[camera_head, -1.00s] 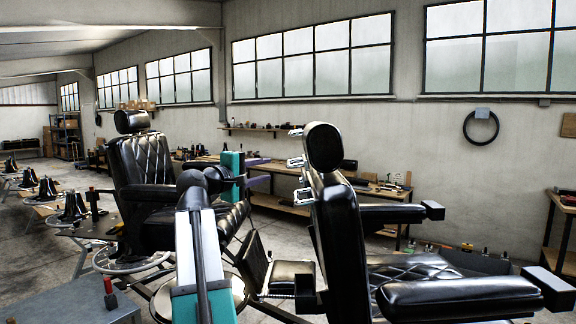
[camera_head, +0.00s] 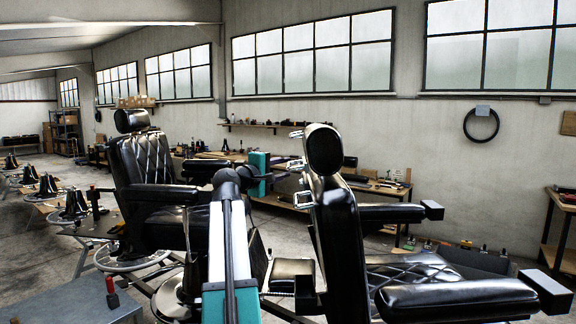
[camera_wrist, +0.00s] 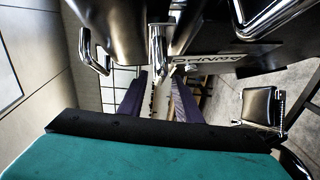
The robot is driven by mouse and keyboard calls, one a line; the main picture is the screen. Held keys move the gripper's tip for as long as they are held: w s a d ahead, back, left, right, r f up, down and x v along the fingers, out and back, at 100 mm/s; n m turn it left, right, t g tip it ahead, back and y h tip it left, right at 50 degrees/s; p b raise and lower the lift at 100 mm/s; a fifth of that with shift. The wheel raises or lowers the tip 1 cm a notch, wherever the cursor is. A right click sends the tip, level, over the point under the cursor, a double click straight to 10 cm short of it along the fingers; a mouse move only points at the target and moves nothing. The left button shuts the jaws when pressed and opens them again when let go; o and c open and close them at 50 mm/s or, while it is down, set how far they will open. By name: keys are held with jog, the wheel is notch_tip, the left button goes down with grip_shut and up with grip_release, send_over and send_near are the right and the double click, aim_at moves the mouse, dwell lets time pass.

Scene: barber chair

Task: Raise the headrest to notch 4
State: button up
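The near barber chair's black oval headrest (camera_head: 324,150) stands upright above its backrest (camera_head: 338,235), at the right of my arm. Chrome brackets (camera_head: 303,199) stick out from its rear side, toward my gripper. In the wrist view, my gripper (camera_wrist: 158,84) is open, with two purple fingers apart and nothing between them. A chrome lever (camera_wrist: 158,50) lies just past the fingertips, roughly centred on the gap; I cannot tell if they touch. More chrome loops flank it at left (camera_wrist: 92,52) and right (camera_wrist: 268,18). Notch marks are too small to read.
A second black barber chair (camera_head: 152,165) stands at the left behind my arm. A workbench (camera_head: 285,200) runs along the back wall. The near chair's armrests (camera_head: 455,297) extend right. A grey table (camera_head: 75,295) is at lower left.

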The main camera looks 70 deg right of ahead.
aim_at(289, 164)
jog(key=shift+p+x, duration=0.3)
jog(key=shift+x, duration=1.35)
grip_shut()
